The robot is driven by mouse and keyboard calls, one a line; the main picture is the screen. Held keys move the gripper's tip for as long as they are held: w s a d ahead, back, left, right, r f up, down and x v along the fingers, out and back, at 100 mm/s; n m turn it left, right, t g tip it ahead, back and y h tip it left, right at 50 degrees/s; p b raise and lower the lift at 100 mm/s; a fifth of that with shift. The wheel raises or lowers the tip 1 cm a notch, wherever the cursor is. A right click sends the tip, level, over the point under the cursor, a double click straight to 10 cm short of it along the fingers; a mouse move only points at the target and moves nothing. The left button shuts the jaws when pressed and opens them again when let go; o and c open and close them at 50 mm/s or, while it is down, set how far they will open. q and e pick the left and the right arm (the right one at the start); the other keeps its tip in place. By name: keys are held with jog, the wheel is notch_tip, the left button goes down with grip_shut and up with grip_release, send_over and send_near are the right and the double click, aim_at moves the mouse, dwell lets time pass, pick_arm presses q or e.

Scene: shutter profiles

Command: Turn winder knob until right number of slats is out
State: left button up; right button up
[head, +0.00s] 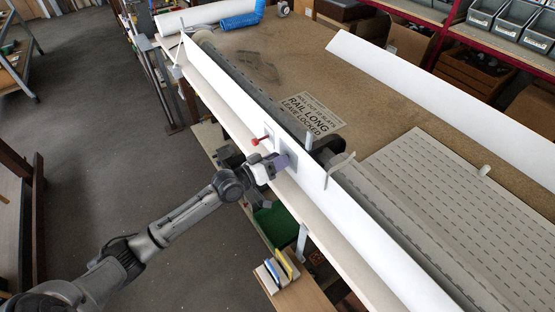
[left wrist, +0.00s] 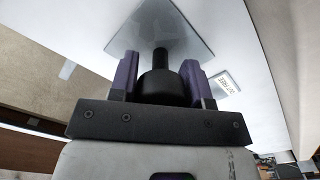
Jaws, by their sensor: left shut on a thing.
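My left gripper (head: 277,162) is at the outer face of the long white rail. In the left wrist view its purple fingers (left wrist: 160,78) are on either side of the black winder knob (left wrist: 158,87), shut on it. The knob's shaft runs to a grey plate (left wrist: 157,28) on the white face; the knob is hidden in the head view. Grey perforated slats (head: 430,165) lie out flat on the bench at the right. My right gripper is out of view.
A red-knobbed lever (head: 261,140) stands on the white rail close to my left gripper. A long white profile (head: 440,100) lies across the far side of the bench. Grey bins (head: 510,20) stand on a shelf.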

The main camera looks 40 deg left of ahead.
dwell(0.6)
pick_arm(q)
jog(key=o, duration=0.9)
jog(key=shift+s+a, duration=0.15)
jog(key=shift+s, duration=0.4)
jog(key=p+v, duration=0.1)
jog(key=v, duration=1.1)
jog(key=shift+s+p, duration=0.35)
jog(key=shift+p, duration=0.05)
jog(key=shift+m, duration=0.3)
